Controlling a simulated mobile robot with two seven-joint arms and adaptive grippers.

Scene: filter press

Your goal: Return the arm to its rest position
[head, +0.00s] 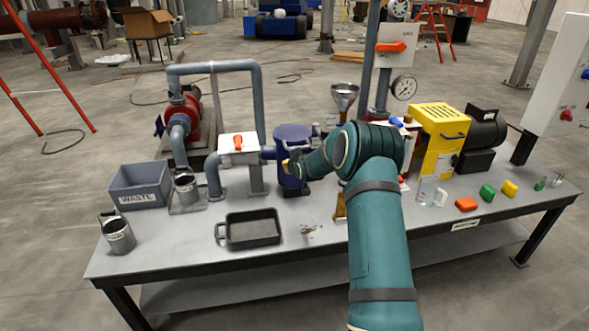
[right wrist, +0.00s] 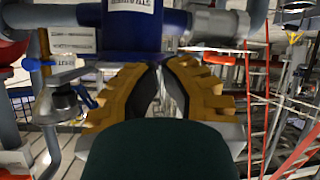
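My right arm reaches in from the bottom of the head view, with its forearm bent to the left. My right gripper (head: 288,165) is at the front of the blue filter housing (head: 293,138). In the right wrist view its yellow fingers (right wrist: 158,68) lean together, with their dark tips close to meeting. A narrow slit behind the tips shows only background, and I see no object held. The blue housing (right wrist: 132,42) with a white label is right beyond the tips. I cannot tell whether they touch it. My left arm and gripper are not in view.
The bench holds a waste bin (head: 140,186), a black tray (head: 252,229), a metal cup (head: 118,236), a funnel (head: 345,93), a yellow unit (head: 437,137), a clear jug (head: 428,189) and small coloured blocks. Pipes and a red-handled valve box (head: 238,150) stand left of the housing.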

